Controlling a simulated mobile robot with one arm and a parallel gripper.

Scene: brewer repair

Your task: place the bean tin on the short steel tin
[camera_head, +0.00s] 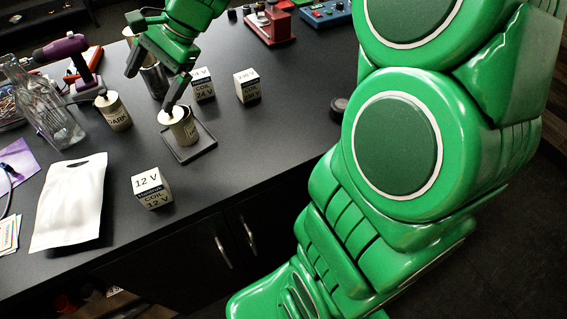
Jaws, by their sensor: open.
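My green gripper (149,93) is at the upper left over the bench, with its dark fingers spread apart. A shiny steel cylinder (153,81) stands behind and between the fingers, partly hidden; I cannot tell its full height. The right finger's tip overlaps this tin's top in the picture; contact cannot be told. The labels are too small to tell surely which is the bean tin. Nothing is visibly gripped.
White coil boxes stand near the pad: one marked 12 V (152,189) in front, others (203,84) (247,86) behind. A clear bottle (47,107), a purple tool (63,48) and a white pouch (70,205) are left.

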